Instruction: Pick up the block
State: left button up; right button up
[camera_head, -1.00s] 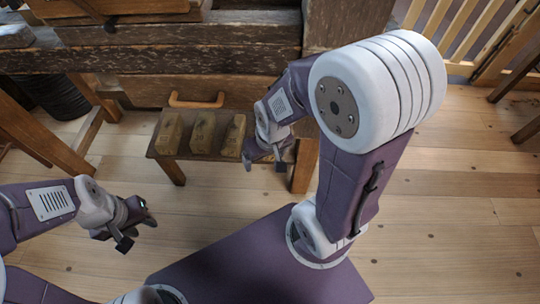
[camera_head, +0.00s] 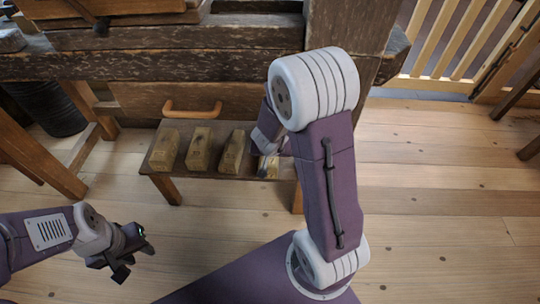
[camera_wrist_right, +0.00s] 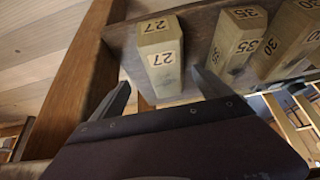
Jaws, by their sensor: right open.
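Several wooden blocks stand in a row on a low wooden shelf (camera_head: 190,171). In the head view they are a left block (camera_head: 164,149), a middle block (camera_head: 198,148), another block (camera_head: 233,151), and a right end block (camera_head: 268,168) partly hidden by my right arm. In the right wrist view, a block marked 27 (camera_wrist_right: 160,62) stands just ahead of the gap between the fingers of my right gripper (camera_wrist_right: 160,80), which is open and empty. My left gripper (camera_head: 135,260) is open and empty above the floor, away from the blocks.
In the wrist view, more numbered blocks, one marked 35 (camera_wrist_right: 236,45), stand to the right of the 27 block. A dark wooden workbench (camera_head: 180,65) with a drawer handle (camera_head: 193,107) rises behind the shelf. Open plank floor (camera_head: 430,200) lies to the right.

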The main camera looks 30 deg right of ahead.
jog(key=b+x, duration=0.2)
jog(key=x, duration=0.1)
jog(key=shift+a+f, duration=0.1)
jog(key=shift+f, duration=0.1)
jog(key=shift+w+f+b, duration=0.15)
jog(key=shift+f+b, duration=0.15)
jog(key=shift+b, duration=0.15)
jog(key=b+x, duration=0.2)
jog(key=x, duration=0.1)
jog(key=b+x, duration=0.2)
jog(key=shift+w+a, duration=0.2)
jog(key=shift+a, duration=0.1)
jog(key=shift+w, duration=0.15)
jog(key=shift+r, duration=0.1)
jog(key=c, duration=1.9)
